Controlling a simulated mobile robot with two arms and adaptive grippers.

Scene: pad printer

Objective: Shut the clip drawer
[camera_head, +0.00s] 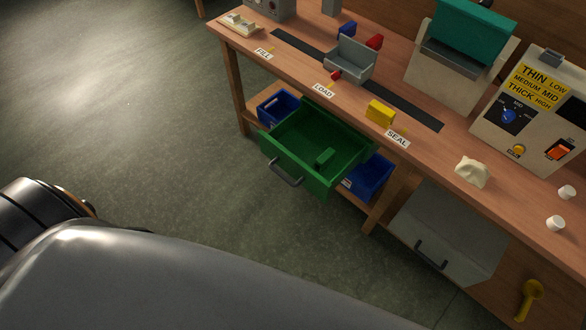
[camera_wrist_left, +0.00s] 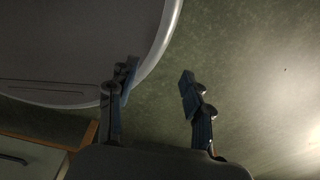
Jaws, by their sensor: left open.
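The clip drawer is most likely the green drawer (camera_head: 318,148) under the bench in the head view. My left gripper (camera_wrist_left: 158,88) is open and empty in the left wrist view, above the floor and beside a large grey rounded surface. It is apart from the drawer; the head view shows no fingers of it. My right gripper is in neither view.
The wooden bench (camera_head: 262,50) carries a grey cradle (camera_head: 350,60), a yellow block (camera_head: 380,111) and a control box (camera_head: 535,105). Blue bins (camera_head: 277,107) flank the green drawer below. A grey drawer front (camera_head: 450,235) is at lower right. The floor (camera_head: 130,100) left of the bench is clear.

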